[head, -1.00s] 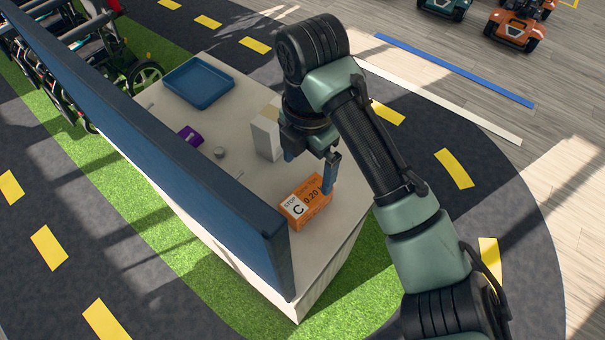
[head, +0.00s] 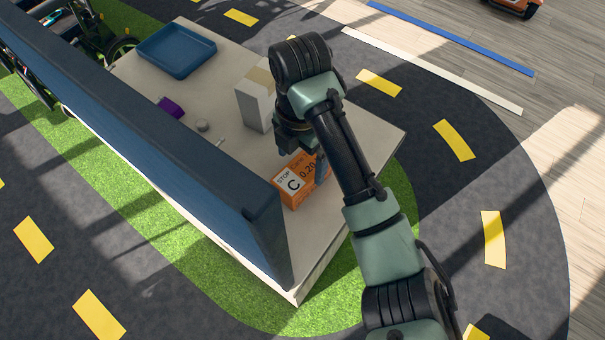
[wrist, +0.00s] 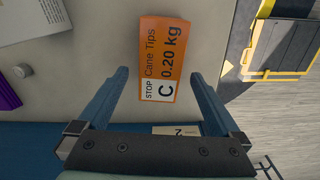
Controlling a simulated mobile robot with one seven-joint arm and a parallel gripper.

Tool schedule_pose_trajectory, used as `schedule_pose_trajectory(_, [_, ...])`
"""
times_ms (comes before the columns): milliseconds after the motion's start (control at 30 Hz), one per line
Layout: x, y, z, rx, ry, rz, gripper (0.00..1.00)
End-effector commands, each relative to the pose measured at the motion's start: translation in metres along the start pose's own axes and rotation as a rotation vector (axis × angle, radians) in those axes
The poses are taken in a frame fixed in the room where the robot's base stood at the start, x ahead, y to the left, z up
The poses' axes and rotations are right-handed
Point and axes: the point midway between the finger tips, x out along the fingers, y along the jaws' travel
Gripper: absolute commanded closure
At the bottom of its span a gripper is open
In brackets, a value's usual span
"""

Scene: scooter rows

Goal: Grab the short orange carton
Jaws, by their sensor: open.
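The short orange carton (head: 295,186) stands on the near end of the pale counter, beside the blue panel. Its label reads "STOP C" and "0.20 kg". In the wrist view the carton (wrist: 160,60) lies ahead of and between the two blue fingers, with "Cane Tips" on its face. My gripper (wrist: 160,85) is open and empty, with its fingers on either side of the carton's near end. In the head view my gripper (head: 308,160) is right at the carton, and one finger overlaps its right side. The other finger is hidden there.
A tall white-grey carton (head: 252,105) stands close behind my gripper. A blue tray (head: 177,50), a purple item (head: 171,107) and a small grey knob (head: 203,126) sit farther back on the counter. The blue panel (head: 150,140) walls the left side.

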Motion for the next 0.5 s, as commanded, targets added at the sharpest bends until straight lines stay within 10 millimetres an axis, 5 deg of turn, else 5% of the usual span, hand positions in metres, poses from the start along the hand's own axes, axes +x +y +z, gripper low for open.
schedule_pose_trajectory(300, [0.043, -0.001, 0.004, 0.001, 0.003, -0.003, 0.00])
schedule_pose_trajectory(500, [0.048, 0.000, 0.005, 0.001, 0.000, -0.001, 0.00])
